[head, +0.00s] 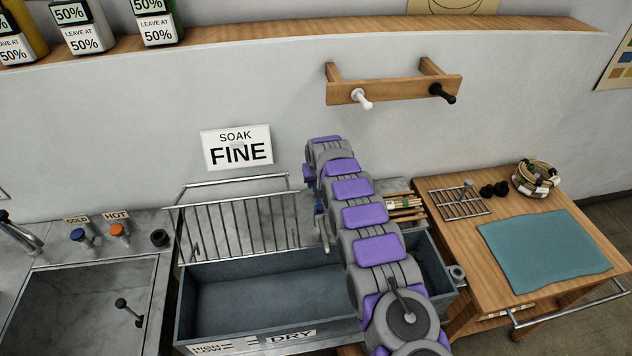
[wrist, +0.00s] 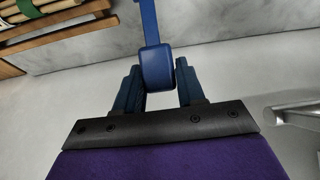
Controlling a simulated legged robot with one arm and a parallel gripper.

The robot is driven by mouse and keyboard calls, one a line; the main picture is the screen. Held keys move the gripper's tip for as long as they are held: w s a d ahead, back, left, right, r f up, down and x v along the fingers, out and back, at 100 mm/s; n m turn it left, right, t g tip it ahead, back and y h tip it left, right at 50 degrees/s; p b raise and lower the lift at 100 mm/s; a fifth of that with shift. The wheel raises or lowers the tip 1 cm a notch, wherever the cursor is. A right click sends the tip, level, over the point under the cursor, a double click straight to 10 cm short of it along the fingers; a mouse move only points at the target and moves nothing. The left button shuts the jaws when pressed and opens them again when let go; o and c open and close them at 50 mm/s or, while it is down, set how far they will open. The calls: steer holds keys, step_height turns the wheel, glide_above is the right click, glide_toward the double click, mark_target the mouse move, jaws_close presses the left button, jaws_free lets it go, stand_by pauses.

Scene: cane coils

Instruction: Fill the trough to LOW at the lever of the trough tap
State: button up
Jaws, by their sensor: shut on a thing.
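The blue lever of the trough tap (wrist: 158,68) stands between the two fingers of my gripper (wrist: 158,80) in the wrist view, its thin blue stem running up out of the frame. My gripper is shut on it. In the head view my purple and grey arm reaches over the trough (head: 250,265) to its back wall and hides most of the gripper and tap. The trough is a long grey basin whose floor looks bare where it shows. Its front rim has a HIGH/LOW label (head: 213,348) with marks and a DRY label (head: 290,337).
A wire rack (head: 240,225) stands along the trough's back left. A sink (head: 85,295) with cold (head: 80,236) and hot (head: 119,231) knobs is left. A wooden cart (head: 450,230) with a teal mat (head: 545,250) and a cane coil (head: 536,179) stands right. A peg rail (head: 395,90) hangs above.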

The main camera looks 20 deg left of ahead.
jaws_close()
steer(key=shift+r, duration=0.1)
